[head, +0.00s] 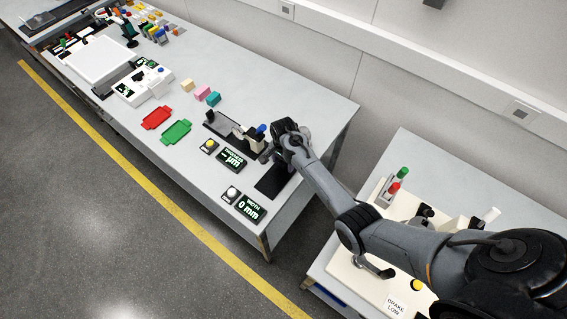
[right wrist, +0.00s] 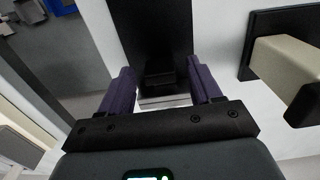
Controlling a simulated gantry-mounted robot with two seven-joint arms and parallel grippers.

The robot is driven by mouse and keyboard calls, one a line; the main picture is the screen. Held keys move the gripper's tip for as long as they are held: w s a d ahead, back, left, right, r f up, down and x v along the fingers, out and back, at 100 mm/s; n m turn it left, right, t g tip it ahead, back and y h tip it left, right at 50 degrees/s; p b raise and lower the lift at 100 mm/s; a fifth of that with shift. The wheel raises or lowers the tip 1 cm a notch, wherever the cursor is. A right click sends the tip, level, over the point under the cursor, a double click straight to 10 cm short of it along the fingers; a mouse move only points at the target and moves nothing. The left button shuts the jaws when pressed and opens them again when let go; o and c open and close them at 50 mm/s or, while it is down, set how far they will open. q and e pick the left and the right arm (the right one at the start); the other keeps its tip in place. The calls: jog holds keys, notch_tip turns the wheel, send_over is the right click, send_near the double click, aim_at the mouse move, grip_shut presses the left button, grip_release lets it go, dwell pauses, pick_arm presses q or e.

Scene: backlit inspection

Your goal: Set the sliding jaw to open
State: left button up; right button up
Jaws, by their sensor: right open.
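A black flat fixture (head: 272,183) lies on the bench beside the WIDTH display (head: 249,208), which reads 0 mm. In the right wrist view a long black rail (right wrist: 152,30) carries a dark block (right wrist: 160,76) that looks like the sliding jaw; its detail is lost in shadow. My right gripper (head: 268,156) is above the bench at the fixture's far end. In the right wrist view its purple fingers (right wrist: 162,88) are open on either side of the block, with gaps showing; I see no grip on it. My left gripper is not in view.
A gauge on a black base (head: 228,128) with a blue knob stands close to my gripper, and a THICKNESS display (head: 231,160) is in front. Red (head: 157,117) and green (head: 176,132) trays lie further left. A cream fixture (right wrist: 278,62) is at the wrist view's right.

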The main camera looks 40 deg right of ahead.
jog(key=shift+f, duration=0.6)
jog(key=shift+c, duration=0.5)
grip_shut()
